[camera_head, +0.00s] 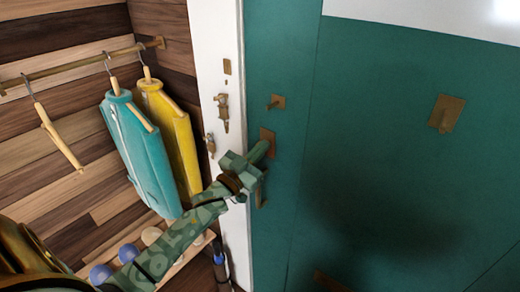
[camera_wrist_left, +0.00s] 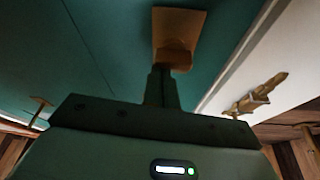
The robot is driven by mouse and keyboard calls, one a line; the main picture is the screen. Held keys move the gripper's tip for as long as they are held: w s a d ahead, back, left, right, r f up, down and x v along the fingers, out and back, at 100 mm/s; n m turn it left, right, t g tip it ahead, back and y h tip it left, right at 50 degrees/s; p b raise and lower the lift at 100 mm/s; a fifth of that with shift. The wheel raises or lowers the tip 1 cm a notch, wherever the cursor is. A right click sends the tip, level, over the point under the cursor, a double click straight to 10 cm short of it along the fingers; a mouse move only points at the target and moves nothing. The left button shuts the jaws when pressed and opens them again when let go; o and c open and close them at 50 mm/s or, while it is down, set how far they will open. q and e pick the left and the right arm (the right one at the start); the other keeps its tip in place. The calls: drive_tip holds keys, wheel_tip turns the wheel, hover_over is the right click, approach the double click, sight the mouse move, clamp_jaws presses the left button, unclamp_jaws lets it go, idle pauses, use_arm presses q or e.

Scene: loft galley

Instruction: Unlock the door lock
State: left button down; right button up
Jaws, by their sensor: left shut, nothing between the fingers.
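The teal door (camera_head: 375,130) carries several brass fittings. A small brass turn piece on a plate (camera_head: 277,102) sits near its left edge. Below it is a brass plate (camera_head: 267,134), partly hidden by my left gripper (camera_head: 264,151), with a curved handle (camera_head: 262,196) hanging lower. I cannot tell for sure which fitting is the lock. My left gripper is shut and empty, its tip at the lower plate. In the left wrist view the shut fingers (camera_wrist_left: 162,84) point at a brass fitting (camera_wrist_left: 178,28); I cannot tell whether they touch it. My right gripper is not in view.
The white door frame (camera_head: 213,30) stands left of the door with brass latch pieces (camera_head: 222,112) on it. A hanging rail (camera_head: 80,64) holds a teal garment (camera_head: 142,155) and a yellow garment (camera_head: 168,125). A brass fitting (camera_head: 446,113) is farther right on the door.

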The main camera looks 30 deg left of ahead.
use_arm(q)
drive_tip(key=shift+m+h, duration=0.4)
drive_tip(key=shift+m, duration=0.5)
drive_tip(key=m, duration=0.1)
drive_tip(key=m+h, duration=0.1)
drive_tip(key=m+g+p, duration=0.1)
drive_tip(key=m, duration=0.1)
drive_tip(key=shift+d+f+h, duration=0.15)
drive_tip(key=shift+f+h, duration=0.1)
drive_tip(key=shift+h, duration=0.05)
drive_tip(key=shift+f+m+g+h+p, duration=0.15)
drive_tip(key=shift+m+g+h+p, duration=0.2)
drive_tip(key=shift+m, duration=0.85)
drive_tip(key=shift+f+m+g+h+p, duration=0.15)
drive_tip(key=shift+m+g+h, duration=0.25)
drive_tip(key=shift+m, duration=0.8)
drive_tip(key=shift+f+m+g+p, duration=0.2)
drive_tip(key=shift+m+g+p, duration=0.4)
drive_tip(key=shift+m, duration=1.4)
drive_tip(key=shift+f+m+g+h+p, duration=0.15)
drive_tip(key=shift+m+g+h+p, duration=0.15)
drive_tip(key=shift+m, duration=0.7)
drive_tip(key=shift+f+m+g+p, duration=0.1)
drive_tip(key=shift+m+g+p, duration=0.2)
drive_tip(key=shift+m, duration=0.4)
